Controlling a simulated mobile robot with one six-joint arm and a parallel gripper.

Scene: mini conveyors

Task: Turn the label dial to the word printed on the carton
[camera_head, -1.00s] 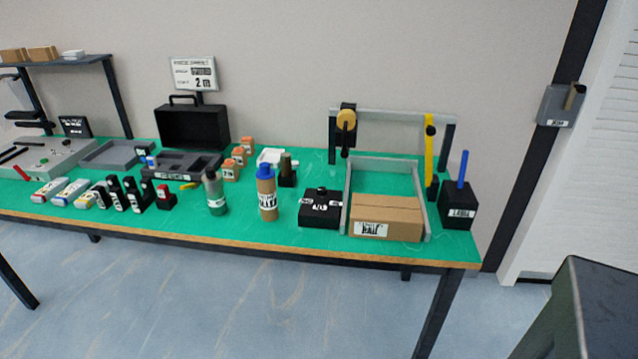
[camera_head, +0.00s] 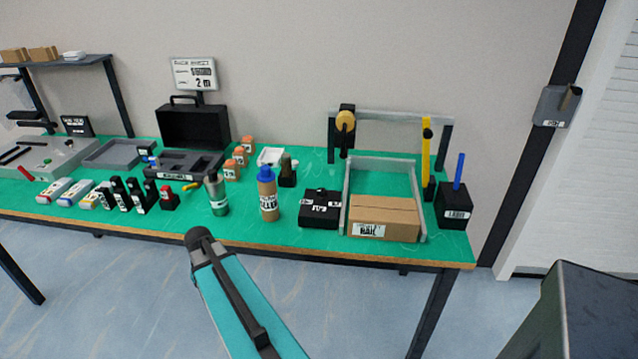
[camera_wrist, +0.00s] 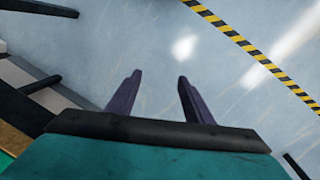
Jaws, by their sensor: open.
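The brown carton (camera_head: 385,210) sits on the green bench top between two grey rails, with a white label (camera_head: 369,230) on its front. The label's lower line seems to read "RAIL". A low black box (camera_head: 318,212) with a small knob on top stands just left of the carton, apparently the label dial; its white lettering is too small to read surely. In the wrist view my gripper (camera_wrist: 159,80) is open and empty over the blue-grey floor, away from both. My teal arm shows in the head view, in front of the bench; its fingers are not visible there.
A brown bottle with a blue cap (camera_head: 268,195) and a grey-green bottle (camera_head: 216,195) stand left of the black box. A black box with a blue stick (camera_head: 455,208) stands right of the carton. A yellow lever (camera_head: 427,160) rises behind. The floor before the bench is clear.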

